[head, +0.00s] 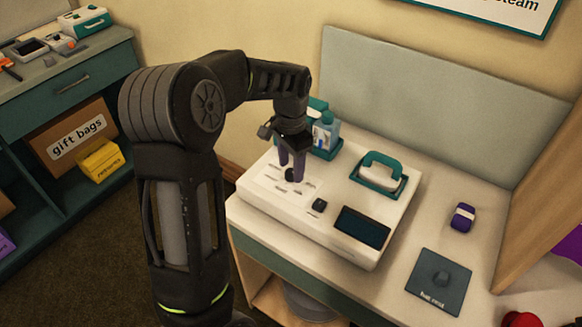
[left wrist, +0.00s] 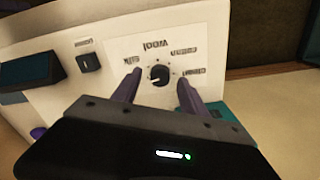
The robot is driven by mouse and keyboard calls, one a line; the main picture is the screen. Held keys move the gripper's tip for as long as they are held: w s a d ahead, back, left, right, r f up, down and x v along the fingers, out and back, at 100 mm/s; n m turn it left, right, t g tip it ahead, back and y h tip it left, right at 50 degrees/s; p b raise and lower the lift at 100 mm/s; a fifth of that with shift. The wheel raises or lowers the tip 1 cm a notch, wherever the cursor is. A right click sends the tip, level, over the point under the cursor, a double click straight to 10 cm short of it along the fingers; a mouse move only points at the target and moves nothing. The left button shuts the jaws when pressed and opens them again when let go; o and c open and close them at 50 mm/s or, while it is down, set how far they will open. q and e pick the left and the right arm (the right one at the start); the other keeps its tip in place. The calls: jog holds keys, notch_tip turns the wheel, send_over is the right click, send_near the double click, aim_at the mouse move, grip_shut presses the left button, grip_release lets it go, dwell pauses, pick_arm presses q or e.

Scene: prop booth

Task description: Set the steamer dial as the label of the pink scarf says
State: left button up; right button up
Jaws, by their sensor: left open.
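The steamer (head: 335,220) is a white box with a dark display on the table. Its small black dial (left wrist: 159,75) is on the panel, with upside-down labels around it in the left wrist view that seem to read silk, wool, cotton and linen. My left gripper (head: 291,167) points down at the dial. Its two purple fingers are open, one on each side of the knob; I cannot tell whether they touch it. The setting of the dial's mark is too small to read surely. No pink scarf or scarf label can be made out. My right gripper is not in view.
A purple-and-white item (head: 462,217) and a dark mat (head: 440,282) lie to the right. A wooden panel (head: 545,195) rises at the right.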

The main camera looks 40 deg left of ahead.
pick_arm(q)
jog(key=shift+f, duration=0.85)
grip_shut()
